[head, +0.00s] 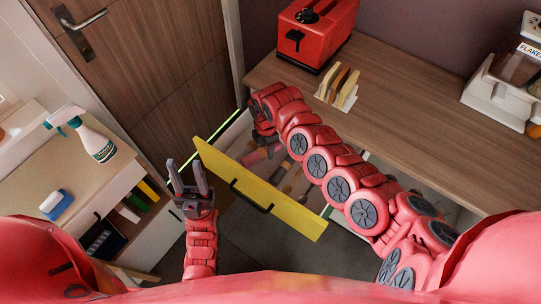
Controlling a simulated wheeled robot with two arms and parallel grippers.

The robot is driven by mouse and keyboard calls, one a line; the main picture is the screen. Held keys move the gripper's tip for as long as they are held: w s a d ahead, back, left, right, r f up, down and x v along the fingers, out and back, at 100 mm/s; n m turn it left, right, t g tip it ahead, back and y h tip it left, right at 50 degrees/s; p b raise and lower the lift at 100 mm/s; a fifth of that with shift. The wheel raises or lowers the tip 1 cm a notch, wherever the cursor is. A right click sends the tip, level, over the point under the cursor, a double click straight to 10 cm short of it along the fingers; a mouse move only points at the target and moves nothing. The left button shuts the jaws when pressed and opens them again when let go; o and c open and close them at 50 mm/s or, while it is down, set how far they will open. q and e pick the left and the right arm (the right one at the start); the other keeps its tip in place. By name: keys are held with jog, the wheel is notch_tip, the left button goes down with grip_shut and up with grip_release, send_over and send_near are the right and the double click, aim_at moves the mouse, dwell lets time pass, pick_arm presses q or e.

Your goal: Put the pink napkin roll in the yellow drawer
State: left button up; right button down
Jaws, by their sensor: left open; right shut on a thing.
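The yellow drawer (225,163) stands pulled open below the wooden counter, with its black handle facing me. My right arm reaches over it from the right, and my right gripper (263,143) points down into its far left part. The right gripper is shut on a pinkish roll (257,156), which looks like the pink napkin roll; its fingers and the arm partly hide it. I cannot tell whether the roll touches the drawer floor. My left gripper (188,177) is open and empty, just left of the yellow front.
Several small items lie inside the drawer, partly hidden by my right arm. A red toaster (314,33), a rack with toast (339,87) and a flakes dispenser (510,75) stand on the counter (420,110). A spray bottle (95,140) and sponge (55,204) sit on the left shelf.

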aim_at(267, 161)
notch_tip(267, 161, down, 4)
jog(key=shift+r, duration=0.15)
jog(key=shift+f, duration=0.35)
jog(key=shift+c, duration=2.1)
grip_release()
jog(key=shift+f, duration=0.1)
